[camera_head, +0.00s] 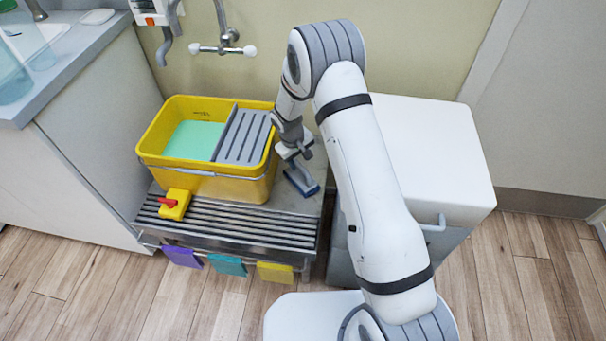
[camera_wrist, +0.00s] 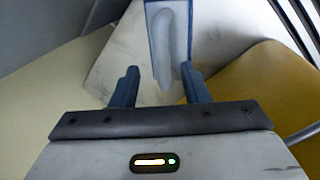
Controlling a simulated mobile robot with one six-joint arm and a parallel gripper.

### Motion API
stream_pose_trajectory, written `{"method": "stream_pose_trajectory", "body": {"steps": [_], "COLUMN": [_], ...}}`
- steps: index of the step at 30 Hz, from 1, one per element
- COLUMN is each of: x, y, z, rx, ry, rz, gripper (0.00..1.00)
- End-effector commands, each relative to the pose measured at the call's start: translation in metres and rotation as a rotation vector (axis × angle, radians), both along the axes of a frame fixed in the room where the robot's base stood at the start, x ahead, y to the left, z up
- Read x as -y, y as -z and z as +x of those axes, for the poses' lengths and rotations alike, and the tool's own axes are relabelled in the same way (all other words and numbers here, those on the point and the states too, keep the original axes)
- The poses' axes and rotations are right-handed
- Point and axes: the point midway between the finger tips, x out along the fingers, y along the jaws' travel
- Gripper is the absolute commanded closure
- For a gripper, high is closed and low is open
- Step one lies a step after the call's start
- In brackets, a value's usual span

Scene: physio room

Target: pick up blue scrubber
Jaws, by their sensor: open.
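The blue scrubber (camera_head: 301,181) lies on the bench beside the yellow bucket, with a blue base and a grey handle. In the wrist view the scrubber (camera_wrist: 171,40) is upper middle, its grey handle running up and down the picture. My gripper (camera_head: 295,155) is right above the scrubber in the head view. In the wrist view my gripper (camera_wrist: 160,80) is open, with the lower end of the handle between or just beyond its fingertips. I cannot tell how much height is left between fingers and handle.
The yellow bucket (camera_head: 217,187) with greenish water and a grey wringer stands close left of my gripper; its wall also shows in the wrist view (camera_wrist: 245,85). A white cabinet (camera_head: 430,140) stands close right. A yellow block with a red part (camera_head: 174,204) sits on the slatted rack (camera_head: 235,222).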

Motion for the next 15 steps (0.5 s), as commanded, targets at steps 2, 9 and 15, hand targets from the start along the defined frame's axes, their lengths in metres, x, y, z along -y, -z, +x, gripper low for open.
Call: {"method": "stream_pose_trajectory", "body": {"steps": [2, 9, 15], "x": [0.001, 0.005, 0.006], "y": [0.007, 0.043, 0.05], "z": [0.001, 0.003, 0.005], "rx": [0.0, -0.001, 0.001], "ry": [0.001, 0.002, 0.002], "rz": [0.0, -0.001, 0.001], "gripper": [0.59, 0.59, 0.59]}}
